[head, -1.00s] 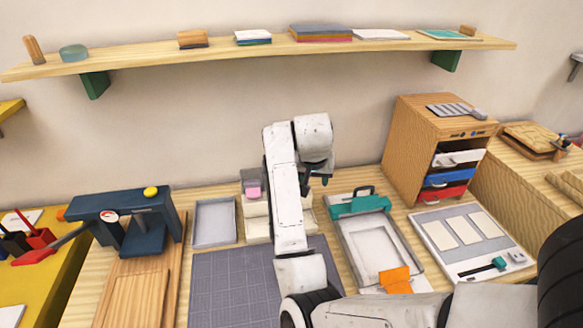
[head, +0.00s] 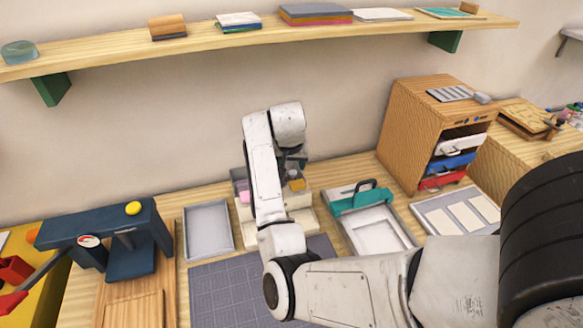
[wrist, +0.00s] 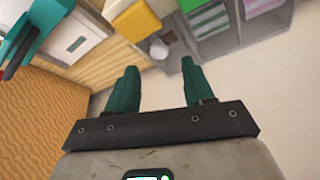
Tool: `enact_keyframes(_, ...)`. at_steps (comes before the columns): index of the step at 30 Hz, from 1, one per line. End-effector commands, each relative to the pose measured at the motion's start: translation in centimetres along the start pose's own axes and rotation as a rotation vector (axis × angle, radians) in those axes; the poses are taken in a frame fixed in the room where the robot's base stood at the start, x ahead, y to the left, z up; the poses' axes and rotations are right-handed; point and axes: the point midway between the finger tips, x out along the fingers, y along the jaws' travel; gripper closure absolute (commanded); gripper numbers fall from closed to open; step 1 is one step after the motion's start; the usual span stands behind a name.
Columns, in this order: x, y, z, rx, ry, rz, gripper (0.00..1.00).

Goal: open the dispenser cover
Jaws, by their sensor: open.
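What I take for the dispenser is a pale unit with grey compartments (head: 303,200) at the back of the bench, partly hidden behind my arm. A pink block (head: 243,197) and a yellow one (head: 297,184) show in it. In the wrist view its grey compartments (wrist: 222,45) are at the top, with striped green, pink and yellow items. I cannot make out its cover for sure. My gripper (head: 292,165) is above the right part of the unit. In the wrist view, its two teal fingers (wrist: 158,77) are apart with nothing between them.
A grey tray (head: 231,239) lies left of the unit, and a frame with a teal clamp (head: 346,205) lies right of it. A wooden drawer cabinet (head: 407,130) stands further right. A dark blue press (head: 152,222) is at left. A shelf (head: 226,41) runs above.

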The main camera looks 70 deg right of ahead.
Motion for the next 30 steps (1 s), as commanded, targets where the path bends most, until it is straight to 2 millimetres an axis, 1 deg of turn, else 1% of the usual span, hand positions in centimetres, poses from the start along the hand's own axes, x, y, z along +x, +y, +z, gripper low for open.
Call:
enact_keyframes(1, 0.9, 0.0, 0.0, -0.001, -0.003, 0.001, 0.48)
enact_keyframes(3, 2.0, 0.0, 0.0, 0.0, -0.003, 0.0, 0.48)
enact_keyframes(6, 3.3, 0.0, 0.0, 0.002, -0.002, 0.0, 0.48)
enact_keyframes(9, 4.2, 0.0, 0.0, 0.002, -0.001, -0.001, 0.48)
enact_keyframes(14, 4.8, 0.0, 0.0, 0.001, 0.0, -0.001, 0.48)
enact_keyframes(21, 4.8, 0.0, 0.0, 0.001, 0.0, -0.001, 0.49)
enact_keyframes(30, 4.8, 0.0, 0.0, 0.001, 0.0, -0.001, 0.78)
